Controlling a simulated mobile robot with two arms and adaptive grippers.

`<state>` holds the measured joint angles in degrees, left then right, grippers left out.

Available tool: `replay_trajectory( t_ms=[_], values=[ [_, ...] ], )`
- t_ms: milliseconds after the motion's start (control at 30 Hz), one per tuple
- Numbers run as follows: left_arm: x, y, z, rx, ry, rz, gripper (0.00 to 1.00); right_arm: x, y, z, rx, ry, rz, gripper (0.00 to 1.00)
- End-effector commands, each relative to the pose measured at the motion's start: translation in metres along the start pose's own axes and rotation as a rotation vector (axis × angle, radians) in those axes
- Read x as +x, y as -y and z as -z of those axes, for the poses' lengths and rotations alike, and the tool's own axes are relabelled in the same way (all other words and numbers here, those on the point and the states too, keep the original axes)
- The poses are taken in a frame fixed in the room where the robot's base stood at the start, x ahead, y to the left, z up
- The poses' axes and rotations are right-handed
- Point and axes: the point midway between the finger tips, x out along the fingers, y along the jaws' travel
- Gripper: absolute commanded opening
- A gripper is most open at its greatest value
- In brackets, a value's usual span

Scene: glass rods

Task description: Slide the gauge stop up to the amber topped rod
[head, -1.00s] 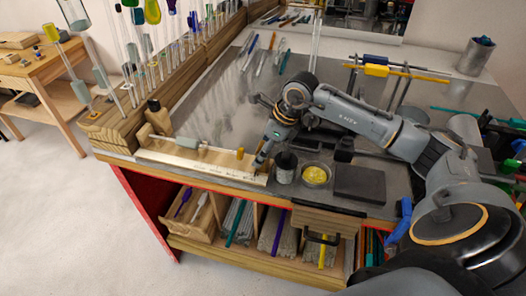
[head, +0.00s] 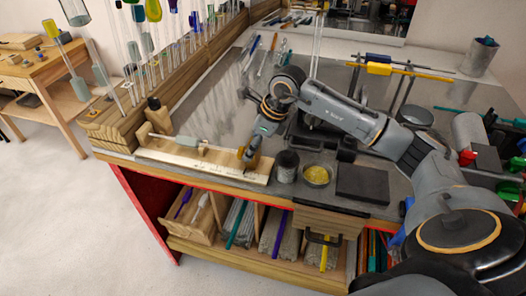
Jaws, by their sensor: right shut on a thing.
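A wooden gauge (head: 222,173) with a pale scale strip lies along the near left edge of the bench. A glass rod (head: 168,138) lies along it, with a grey-green sleeve (head: 188,141) around it and an amber top (head: 240,152) at its right end. My right gripper (head: 248,161) is low over the right part of the gauge, shut on the gauge stop, which is mostly hidden by the fingers. The fingers are just right of the amber top; I cannot tell whether the stop touches it. My left gripper is not in view.
A dark cup (head: 286,167), a metal dish of yellow material (head: 316,175) and a dark flat block (head: 362,184) stand right of the gauge. A wooden rack (head: 190,92) of upright glass rods runs behind on the left. The bench middle (head: 215,105) is clear.

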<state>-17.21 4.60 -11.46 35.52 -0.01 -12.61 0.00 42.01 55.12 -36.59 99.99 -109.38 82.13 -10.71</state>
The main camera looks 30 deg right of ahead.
Motion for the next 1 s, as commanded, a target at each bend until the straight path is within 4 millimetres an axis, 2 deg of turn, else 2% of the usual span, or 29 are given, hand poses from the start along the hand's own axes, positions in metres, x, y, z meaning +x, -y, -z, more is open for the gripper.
replay_trajectory(
  t_ms=[33,167,467,500,600,1000],
  values=[
    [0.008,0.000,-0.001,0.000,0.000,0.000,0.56,0.006,0.000,-0.007,0.000,0.006,0.000,0.00],
    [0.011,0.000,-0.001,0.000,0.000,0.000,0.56,0.008,0.000,-0.016,-0.001,0.003,0.000,0.00],
    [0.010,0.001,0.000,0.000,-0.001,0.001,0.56,0.007,-0.001,-0.018,0.000,0.002,0.000,0.00],
    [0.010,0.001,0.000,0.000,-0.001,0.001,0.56,0.007,-0.001,-0.018,0.000,0.002,-0.001,0.56],
    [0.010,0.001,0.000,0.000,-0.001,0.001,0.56,0.007,-0.001,-0.018,0.000,0.002,0.000,0.75],
    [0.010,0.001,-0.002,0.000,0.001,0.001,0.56,0.001,0.000,-0.018,0.000,0.002,0.002,0.75]
  ],
)
